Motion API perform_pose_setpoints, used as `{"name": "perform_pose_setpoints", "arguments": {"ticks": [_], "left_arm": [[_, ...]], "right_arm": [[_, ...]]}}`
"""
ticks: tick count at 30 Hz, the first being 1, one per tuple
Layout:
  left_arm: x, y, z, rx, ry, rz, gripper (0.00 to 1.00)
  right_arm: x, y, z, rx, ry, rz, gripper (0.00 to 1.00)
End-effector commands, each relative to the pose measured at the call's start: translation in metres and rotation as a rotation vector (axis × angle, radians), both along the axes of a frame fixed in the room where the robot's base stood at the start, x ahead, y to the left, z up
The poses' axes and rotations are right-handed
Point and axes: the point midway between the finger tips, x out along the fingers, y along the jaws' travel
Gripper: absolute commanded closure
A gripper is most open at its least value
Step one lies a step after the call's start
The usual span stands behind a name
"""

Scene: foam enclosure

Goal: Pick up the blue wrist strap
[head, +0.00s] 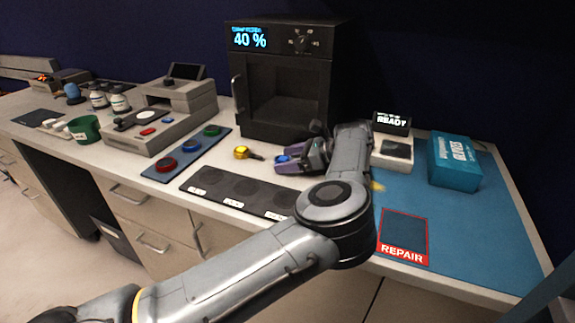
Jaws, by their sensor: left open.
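The blue wrist strap (283,157) lies on the white bench in front of the black oven, mostly hidden by my left gripper. Only a small blue patch of it shows. My left gripper (285,160) has purple fingers and is open, pointing left, with the blue patch between or just beneath its fingertips. I cannot tell whether the fingers touch it. My right gripper is not in view.
A yellow strap (243,153) lies just left of the gripper. The black oven (284,90) reading 40 % stands behind. A dark mat with round pads (240,190) lies in front. A teal box (454,163) and a READY device (391,150) stand right.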

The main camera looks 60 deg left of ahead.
Motion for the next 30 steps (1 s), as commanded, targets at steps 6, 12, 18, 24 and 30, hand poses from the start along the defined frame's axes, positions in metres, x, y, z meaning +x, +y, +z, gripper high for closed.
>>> {"name": "perform_pose_setpoints", "arguments": {"ticks": [6,12,18,24,30], "left_arm": [[0.000,0.000,0.000,-0.001,0.001,0.000,0.40],[0.000,0.000,0.000,-0.001,0.001,0.000,0.71],[0.000,0.000,0.000,-0.001,0.001,0.000,0.76],[0.000,0.000,0.005,-0.001,0.000,-0.001,0.76],[0.001,0.000,0.022,0.000,-0.002,-0.001,0.76]], "right_arm": [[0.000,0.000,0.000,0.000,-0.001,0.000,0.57],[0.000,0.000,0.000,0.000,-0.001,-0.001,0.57],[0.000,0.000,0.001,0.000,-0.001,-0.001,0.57],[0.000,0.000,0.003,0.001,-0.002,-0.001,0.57],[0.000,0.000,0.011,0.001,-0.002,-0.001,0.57]]}}
